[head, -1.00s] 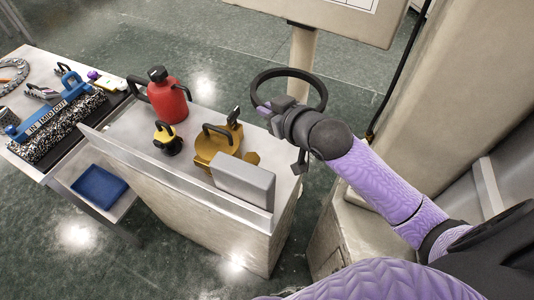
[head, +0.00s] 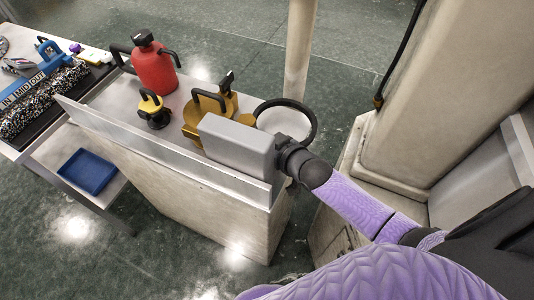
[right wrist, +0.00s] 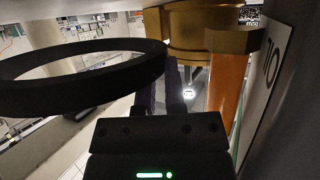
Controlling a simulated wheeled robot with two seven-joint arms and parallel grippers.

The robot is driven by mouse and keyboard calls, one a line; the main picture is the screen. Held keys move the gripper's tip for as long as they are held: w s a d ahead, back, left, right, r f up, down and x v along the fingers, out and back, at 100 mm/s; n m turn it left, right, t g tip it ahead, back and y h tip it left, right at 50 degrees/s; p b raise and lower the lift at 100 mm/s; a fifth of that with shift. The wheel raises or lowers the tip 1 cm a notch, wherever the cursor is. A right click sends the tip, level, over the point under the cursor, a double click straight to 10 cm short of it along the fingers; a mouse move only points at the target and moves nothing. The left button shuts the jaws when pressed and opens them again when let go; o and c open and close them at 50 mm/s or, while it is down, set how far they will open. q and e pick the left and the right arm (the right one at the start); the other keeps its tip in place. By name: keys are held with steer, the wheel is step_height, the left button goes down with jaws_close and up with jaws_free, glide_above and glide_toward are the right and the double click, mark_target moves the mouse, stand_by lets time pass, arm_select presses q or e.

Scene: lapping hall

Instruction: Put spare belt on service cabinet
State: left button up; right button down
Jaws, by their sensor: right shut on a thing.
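The spare belt is a black ring (head: 314,122) near the right end of the service cabinet (head: 200,213). My right gripper (head: 284,153) is shut on the belt's near side, its fingertips partly hidden by a grey box in the head view. In the right wrist view the fingers (right wrist: 172,88) are close together and the belt (right wrist: 80,84) extends to the left. The belt appears held raised at the cabinet's right end; whether it touches the top cannot be told. My left gripper is not in view.
On the cabinet stand a red can (head: 154,70), a small yellow-and-black item (head: 153,112), a brass-coloured handled item (head: 196,120) and the grey box (head: 237,145). A raised lip (head: 130,142) runs along the near edge. A post (head: 299,50) stands behind the belt.

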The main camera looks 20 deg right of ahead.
step_height(320, 180, down, 4)
steer(key=shift+f+b, duration=0.1)
steer(key=shift+b, duration=0.85)
steer(key=c, duration=0.7)
jaws_free()
steer(key=r+p+v, duration=0.1)
steer(key=p+v, duration=0.4)
steer(key=v, duration=0.6)
steer(key=s+d+f+g+h, duration=0.2)
steer(key=s+f+g, duration=0.2)
steer(key=s+f, duration=0.5)
steer(key=s+a+f+g, duration=0.2)
steer(key=s+f+g, duration=0.2)
steer(key=s+f, duration=0.3)
steer(key=s+a+f+g+h, duration=0.1)
steer(key=s+f+g, duration=0.3)
steer(key=s+f, duration=0.4)
steer(key=s+a, duration=0.1)
steer(key=s, duration=0.4)
steer(key=shift+s+f+g, duration=0.2)
steer(key=shift+s+g, duration=0.15)
steer(key=shift+g, duration=0.05)
